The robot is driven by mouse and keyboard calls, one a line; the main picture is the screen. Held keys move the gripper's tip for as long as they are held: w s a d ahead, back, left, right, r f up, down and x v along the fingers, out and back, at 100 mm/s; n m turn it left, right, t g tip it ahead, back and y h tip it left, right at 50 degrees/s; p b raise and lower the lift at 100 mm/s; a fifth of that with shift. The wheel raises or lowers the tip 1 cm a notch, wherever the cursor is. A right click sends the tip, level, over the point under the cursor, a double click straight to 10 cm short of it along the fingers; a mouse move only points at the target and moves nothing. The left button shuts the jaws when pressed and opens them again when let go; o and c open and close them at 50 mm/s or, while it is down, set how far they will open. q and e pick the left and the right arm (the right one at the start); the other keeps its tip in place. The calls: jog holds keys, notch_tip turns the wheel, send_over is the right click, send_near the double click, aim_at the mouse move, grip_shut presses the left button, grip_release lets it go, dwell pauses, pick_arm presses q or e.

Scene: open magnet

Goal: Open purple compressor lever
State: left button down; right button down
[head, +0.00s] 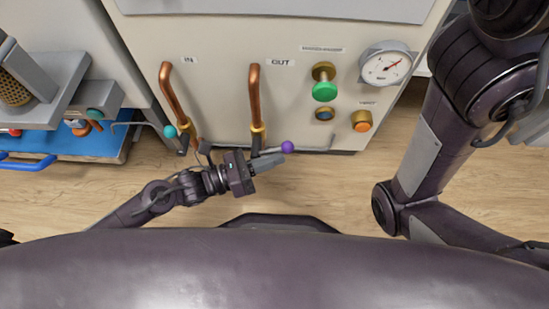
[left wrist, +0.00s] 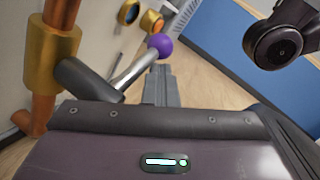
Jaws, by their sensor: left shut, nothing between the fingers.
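The purple lever knob (head: 288,147) sits at the end of a short metal handle on the valve of the copper OUT pipe (head: 255,95). The handle points to the right, roughly across the pipe. My left gripper (head: 282,160) is shut and empty, with its fingertips just below the purple knob in the head view. In the left wrist view the purple knob (left wrist: 160,45) is just beyond and left of the shut fingers (left wrist: 160,80). I cannot tell whether they touch. My right arm is at the right, its gripper out of view.
The IN pipe (head: 172,90) has a teal-knobbed lever (head: 170,131) to the left. A green knob (head: 324,91), an orange vent knob (head: 361,121) and a pressure gauge (head: 386,66) are on the panel to the right. A blue-topped workbench (head: 70,143) stands at far left.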

pick_arm(q)
jog(key=shift+a+r+n+t+h, duration=0.5)
jog(key=shift+a+r+t+h, duration=0.1)
jog(key=shift+a+r+h, duration=0.25)
jog(key=shift+a+r+n+t+h, duration=0.25)
jog(key=shift+a+n+t+h, duration=0.2)
jog(key=shift+h, duration=0.2)
jog(key=shift+a, duration=0.15)
jog(key=shift+f+b, duration=0.1)
jog(key=shift+b, duration=0.2)
dwell(0.8)
